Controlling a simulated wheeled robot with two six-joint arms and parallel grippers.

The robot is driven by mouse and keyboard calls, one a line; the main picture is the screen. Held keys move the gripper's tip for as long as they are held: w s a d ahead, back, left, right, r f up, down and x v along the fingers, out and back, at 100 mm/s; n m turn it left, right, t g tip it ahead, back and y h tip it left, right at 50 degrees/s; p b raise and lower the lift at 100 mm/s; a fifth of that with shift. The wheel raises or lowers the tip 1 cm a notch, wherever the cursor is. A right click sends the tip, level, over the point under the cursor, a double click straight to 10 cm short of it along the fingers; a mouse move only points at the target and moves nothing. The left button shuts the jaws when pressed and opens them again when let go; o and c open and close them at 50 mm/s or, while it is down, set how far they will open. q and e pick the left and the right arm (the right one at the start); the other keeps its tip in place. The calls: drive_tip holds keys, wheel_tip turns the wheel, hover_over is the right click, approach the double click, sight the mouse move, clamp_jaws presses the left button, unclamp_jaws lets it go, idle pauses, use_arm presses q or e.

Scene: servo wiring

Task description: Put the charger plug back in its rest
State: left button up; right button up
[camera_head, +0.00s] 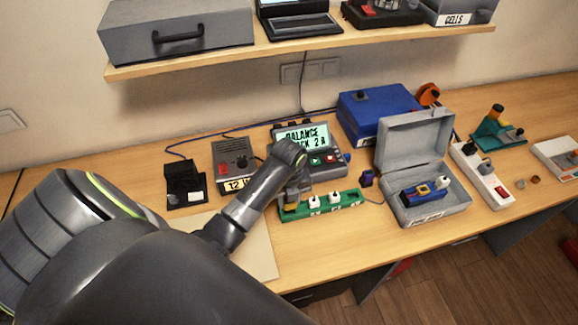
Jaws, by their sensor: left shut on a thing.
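My left gripper (292,193) points down at the left end of the green strip (322,210), in front of the charger (325,172). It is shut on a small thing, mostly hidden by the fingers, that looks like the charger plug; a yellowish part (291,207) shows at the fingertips. I cannot tell whether it touches the strip. White sockets stand along the strip. The charger's lit screen reads "BALANCE" and "2 A". A small dark blue piece (367,178) stands right of the strip with a cable. I cannot tell for certain which thing is the rest. My right gripper is not in view.
Left of the charger are a grey power unit (233,160) and a black stand (184,185). An open grey case (461,193) stands right, with a blue toolbox (362,112) behind and a white power strip (489,185) beyond. A shelf (190,62) hangs above.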

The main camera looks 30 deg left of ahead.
use_arm(q)
drive_tip(key=shift+f+b, duration=0.75)
drive_tip(key=shift+f, duration=0.6)
drive_tip(key=o, duration=1)
drive_tip(key=shift+o, duration=0.2)
